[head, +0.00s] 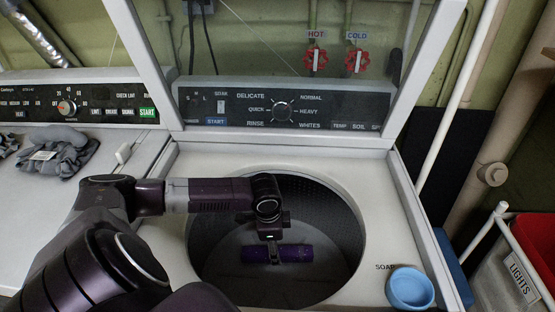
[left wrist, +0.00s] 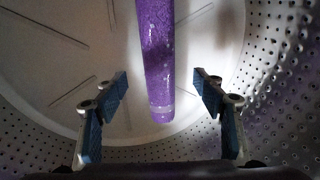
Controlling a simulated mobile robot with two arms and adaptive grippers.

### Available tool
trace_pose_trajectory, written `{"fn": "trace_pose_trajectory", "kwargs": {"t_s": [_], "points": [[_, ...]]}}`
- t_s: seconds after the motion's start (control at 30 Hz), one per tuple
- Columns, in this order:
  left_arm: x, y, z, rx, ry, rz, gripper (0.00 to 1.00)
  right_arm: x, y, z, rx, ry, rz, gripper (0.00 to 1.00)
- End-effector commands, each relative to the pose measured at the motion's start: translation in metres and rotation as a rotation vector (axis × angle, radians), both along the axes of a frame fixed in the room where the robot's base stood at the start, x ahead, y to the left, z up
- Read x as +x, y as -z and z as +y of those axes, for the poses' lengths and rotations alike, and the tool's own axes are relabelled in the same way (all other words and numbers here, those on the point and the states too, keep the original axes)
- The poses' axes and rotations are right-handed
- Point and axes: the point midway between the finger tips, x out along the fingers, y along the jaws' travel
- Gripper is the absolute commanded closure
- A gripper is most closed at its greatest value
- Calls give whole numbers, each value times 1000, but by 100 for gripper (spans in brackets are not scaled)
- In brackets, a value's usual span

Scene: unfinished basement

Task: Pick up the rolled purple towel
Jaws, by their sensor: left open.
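The rolled purple towel (head: 298,253) lies in the washer drum (head: 215,236), running left to right in the head view. In the left wrist view the towel (left wrist: 157,62) runs from the top edge down to its rounded near end. My left gripper (head: 275,254) reaches down into the drum over the middle of the towel. Its blue-padded fingers (left wrist: 162,82) are open, one on each side of the towel, with a gap visible on both sides. The head view does not show how far the fingertips are above the drum floor. My right gripper is not in view.
The washer's open lid frame (head: 391,147) rises behind the opening. A blue bowl (head: 410,288) sits at the right front of the washer top. Dark cloths (head: 62,152) lie on the neighbouring machine at left. A basket (head: 510,270) stands at right.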

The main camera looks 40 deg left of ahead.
Motion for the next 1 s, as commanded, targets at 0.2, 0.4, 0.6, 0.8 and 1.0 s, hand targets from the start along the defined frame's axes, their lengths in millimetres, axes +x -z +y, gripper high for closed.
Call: {"fn": "trace_pose_trajectory", "kwargs": {"t_s": [0.2, 0.4, 0.6, 0.8, 1.0], "points": [[3, 30, 3, 0, -2, 1, 37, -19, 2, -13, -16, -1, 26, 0], [8, 53, 4, 1, -1, -1, 37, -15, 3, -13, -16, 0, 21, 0], [8, 55, 4, 2, 1, -1, 37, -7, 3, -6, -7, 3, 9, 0], [8, 55, 4, 2, 1, -1, 52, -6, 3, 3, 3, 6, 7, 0], [8, 55, 4, 2, 1, -1, 74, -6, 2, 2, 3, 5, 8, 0]]}}
